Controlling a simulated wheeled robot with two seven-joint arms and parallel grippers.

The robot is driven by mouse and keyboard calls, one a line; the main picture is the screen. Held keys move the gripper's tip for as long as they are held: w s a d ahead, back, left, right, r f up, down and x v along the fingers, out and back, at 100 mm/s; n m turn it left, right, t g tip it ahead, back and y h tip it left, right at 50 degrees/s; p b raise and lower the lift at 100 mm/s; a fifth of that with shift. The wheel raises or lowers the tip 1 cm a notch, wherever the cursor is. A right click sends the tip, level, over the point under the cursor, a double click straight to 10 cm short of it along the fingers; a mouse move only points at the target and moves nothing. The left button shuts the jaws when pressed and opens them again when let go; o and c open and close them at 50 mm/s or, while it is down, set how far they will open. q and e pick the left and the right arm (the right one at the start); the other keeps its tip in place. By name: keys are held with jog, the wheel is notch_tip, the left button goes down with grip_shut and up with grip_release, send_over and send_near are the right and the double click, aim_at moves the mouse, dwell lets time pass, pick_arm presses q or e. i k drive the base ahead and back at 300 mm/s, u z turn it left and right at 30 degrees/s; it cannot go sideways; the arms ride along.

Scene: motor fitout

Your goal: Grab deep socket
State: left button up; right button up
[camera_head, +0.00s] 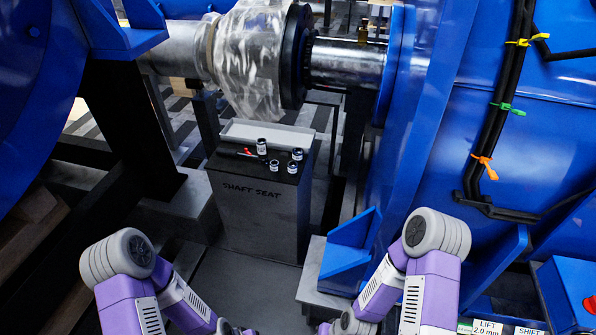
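Several small dark sockets with white labels stand on top of a grey block marked "SHAFT SEAT" (250,215). The tallest-looking one, which may be the deep socket (261,147), stands at the back left of the group. Another socket (297,154) is to its right, and two shorter ones (274,165) (292,167) stand in front. The labels are too small to read. My two purple arms come in at the bottom left and bottom right, well in front of the block.
A pale shallow tray (268,134) lies behind the sockets, and a small red item (248,151) lies left of them. A steel shaft (345,62) passes above between large blue housings. A blue bracket (347,255) juts out right of the block. A blue bin (568,290) is at lower right.

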aim_at(262, 143)
jog(key=k, duration=1.3)
jog(key=u, duration=0.95)
jog(key=i, duration=2.4)
jog(key=z, duration=0.9)
jog(key=i, duration=1.1)
jog(key=z, duration=2.35)
